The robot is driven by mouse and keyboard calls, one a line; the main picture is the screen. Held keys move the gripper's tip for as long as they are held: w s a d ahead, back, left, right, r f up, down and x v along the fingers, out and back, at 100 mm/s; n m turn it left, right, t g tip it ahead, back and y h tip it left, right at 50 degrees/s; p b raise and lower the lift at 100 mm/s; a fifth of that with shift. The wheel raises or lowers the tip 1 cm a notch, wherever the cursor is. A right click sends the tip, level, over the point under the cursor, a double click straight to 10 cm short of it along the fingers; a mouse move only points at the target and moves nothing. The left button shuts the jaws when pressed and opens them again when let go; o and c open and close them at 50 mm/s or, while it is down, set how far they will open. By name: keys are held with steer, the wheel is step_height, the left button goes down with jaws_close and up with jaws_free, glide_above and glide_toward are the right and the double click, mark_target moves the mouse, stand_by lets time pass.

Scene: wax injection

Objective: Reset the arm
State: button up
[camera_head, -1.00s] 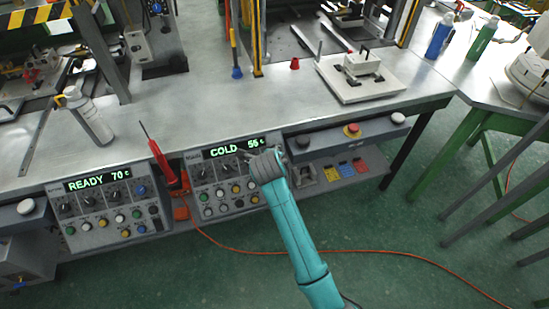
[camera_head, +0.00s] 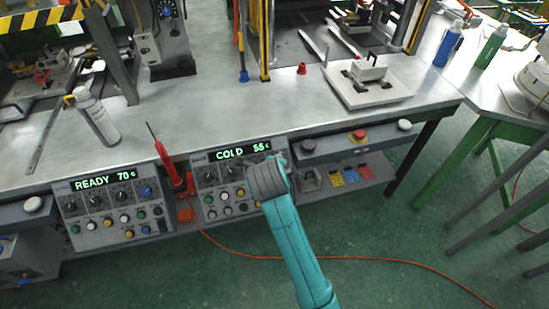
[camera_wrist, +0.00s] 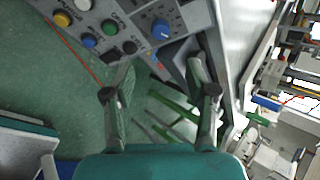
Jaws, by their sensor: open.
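My teal arm reaches up from the bottom in the head view, and its grey wrist is in front of the right control panel (camera_head: 232,172), which reads COLD 55. My gripper's fingers are hidden behind the wrist there. In the wrist view my gripper (camera_wrist: 160,88) shows two dark fingers spread apart with nothing between them. Beyond the fingers are the green floor and green table legs. A control panel with coloured buttons and a blue knob (camera_wrist: 161,29) lies above the fingers, apart from them.
The left control panel (camera_head: 112,207) reads READY 70. A red-handled tool (camera_head: 168,165) stands between the panels. A white spray bottle (camera_head: 96,116) and a white mould plate (camera_head: 368,84) are on the metal bench (camera_head: 215,118). An orange cable (camera_head: 340,257) runs over the floor.

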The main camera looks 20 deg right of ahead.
steer(key=s+d+f+n+t+y, duration=0.1)
steer(key=s+f+n+t, duration=0.1)
steer(key=s+f+n, duration=0.7)
steer(key=s+d+f+n+t+y, duration=0.1)
steer(key=s+d+f+n+y, duration=0.3)
steer(key=s, duration=0.9)
steer(key=s+r+n+t, duration=0.1)
steer(key=s+r+n, duration=0.3)
steer(key=s, duration=0.4)
steer(key=s+r+n+t+h, duration=0.1)
steer(key=s+r+n, duration=0.2)
steer(key=s+r, duration=0.2)
steer(key=s+a+r+n+t, duration=0.1)
steer(key=s+r+n, duration=0.3)
steer(key=s, duration=0.7)
steer(key=shift+r+n+t+h, duration=0.25)
steer(key=shift+n+t+h, duration=0.05)
steer(key=shift+a, duration=0.1)
